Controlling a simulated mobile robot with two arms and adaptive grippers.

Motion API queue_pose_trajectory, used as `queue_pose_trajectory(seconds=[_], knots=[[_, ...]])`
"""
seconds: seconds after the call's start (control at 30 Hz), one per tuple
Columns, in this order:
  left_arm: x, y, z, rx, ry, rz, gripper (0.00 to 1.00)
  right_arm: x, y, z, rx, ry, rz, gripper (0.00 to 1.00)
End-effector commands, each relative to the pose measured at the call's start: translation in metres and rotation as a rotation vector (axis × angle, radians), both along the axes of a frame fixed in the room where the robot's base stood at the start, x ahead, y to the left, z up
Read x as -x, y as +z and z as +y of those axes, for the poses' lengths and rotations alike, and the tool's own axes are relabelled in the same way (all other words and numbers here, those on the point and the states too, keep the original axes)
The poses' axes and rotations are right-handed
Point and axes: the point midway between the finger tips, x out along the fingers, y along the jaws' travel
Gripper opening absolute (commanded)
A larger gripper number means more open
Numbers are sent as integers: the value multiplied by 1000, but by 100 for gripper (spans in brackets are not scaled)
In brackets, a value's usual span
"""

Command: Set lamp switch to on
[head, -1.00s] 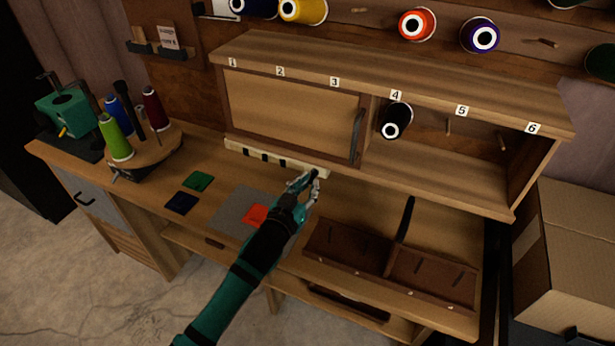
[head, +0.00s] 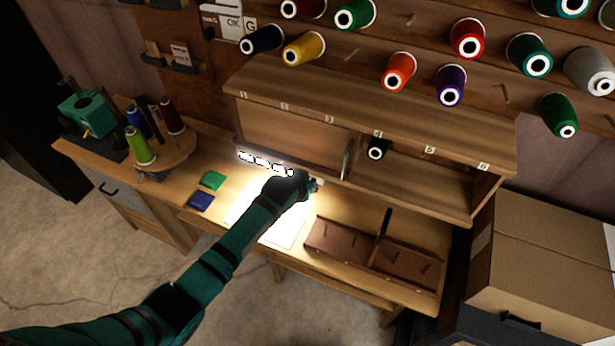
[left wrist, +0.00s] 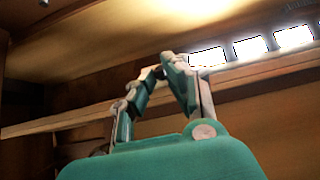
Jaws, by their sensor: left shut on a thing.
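The lamp (head: 262,163) is a light bar under the front of the shelf cabinet, and it is lit. Its bright panels also show in the left wrist view (left wrist: 250,48). My left gripper (head: 312,184) is at the lamp's right end, below the cabinet door. In the left wrist view its fingertips (left wrist: 158,68) are drawn together around a small dark part at the end of the lamp bar, the lamp switch, mostly hidden between them. My right gripper is not in view.
The cabinet (head: 345,108) overhangs the bench, with its sliding door (head: 290,130) at the left. A brown divided tray (head: 350,245) lies right of my arm. Thread cones on a round stand (head: 160,165) are at the left. A cardboard box (head: 540,250) stands at the right.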

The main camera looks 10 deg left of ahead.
Motion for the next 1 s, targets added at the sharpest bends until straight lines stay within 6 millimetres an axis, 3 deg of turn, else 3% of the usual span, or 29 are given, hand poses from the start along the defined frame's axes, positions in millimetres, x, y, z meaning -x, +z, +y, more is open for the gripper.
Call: queue_pose_trajectory(seconds=[0.2,0.77,0.8,0.93,1.0], knots=[[-3,6,-1,-22,0,68,0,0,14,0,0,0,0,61],[-3,4,-1,-30,-1,93,0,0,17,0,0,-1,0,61],[-3,4,-1,-29,-1,92,16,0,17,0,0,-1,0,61],[-3,4,-1,-30,-1,93,33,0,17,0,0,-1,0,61],[-3,4,-1,-30,-1,93,35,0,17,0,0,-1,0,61]])
